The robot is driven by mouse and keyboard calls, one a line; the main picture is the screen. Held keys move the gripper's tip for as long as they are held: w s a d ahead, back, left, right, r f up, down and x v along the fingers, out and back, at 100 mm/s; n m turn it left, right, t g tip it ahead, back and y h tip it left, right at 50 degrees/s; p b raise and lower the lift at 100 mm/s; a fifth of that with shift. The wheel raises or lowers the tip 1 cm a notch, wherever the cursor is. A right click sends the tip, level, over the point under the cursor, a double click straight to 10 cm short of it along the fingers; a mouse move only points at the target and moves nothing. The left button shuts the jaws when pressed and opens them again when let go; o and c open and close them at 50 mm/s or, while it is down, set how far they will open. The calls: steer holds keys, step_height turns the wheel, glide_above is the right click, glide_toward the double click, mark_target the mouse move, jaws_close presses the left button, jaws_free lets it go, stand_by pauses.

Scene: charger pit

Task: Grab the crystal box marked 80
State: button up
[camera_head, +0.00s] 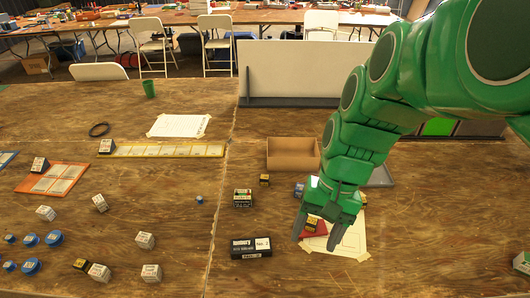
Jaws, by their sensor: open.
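My green gripper (316,243) hangs at the centre right with its grey fingers spread open, pointing down. Below and between the fingers is a small dark-and-yellow box (310,224) on a red piece (318,232), partly hidden by the gripper. I cannot tell whether the fingers touch it. Other small boxes are a green-and-black box (242,198), a smaller dark-and-yellow box (264,179) and a long black box (250,247). The print is too small to read a mark 80, so I cannot tell which box is the crystal box.
An open cardboard tray (293,167) lies behind the gripper. A pale sheet (350,240) lies under it. Several white printed boxes (145,240) and blue round pieces (31,267) are at the left.

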steer(key=w+a+f+m+y, duration=0.2)
steer(key=w+f+m, duration=0.1)
steer(key=w, duration=0.5)
steer(key=w+a+f+m+y, duration=0.2)
steer(key=w+a+y, duration=0.1)
steer(key=w, duration=0.6)
steer(key=w+a+f+m+y, duration=0.2)
steer(key=w+f+m, duration=0.1)
steer(key=w, duration=0.5)
steer(key=m+t+y, duration=0.4)
steer(key=m, duration=0.5)
glide_toward(265, 180)
steer(key=shift+w+a+r, duration=0.3)
steer(key=shift+w+r, duration=0.1)
steer(key=shift+w+d+f, duration=0.15)
steer(key=shift+w+f, duration=0.1)
steer(key=shift+f, duration=0.25)
steer(key=shift+x, duration=5.9)
steer(key=shift+w, duration=0.2)
steer(key=shift+c, duration=0.2)
steer(key=c, duration=1)
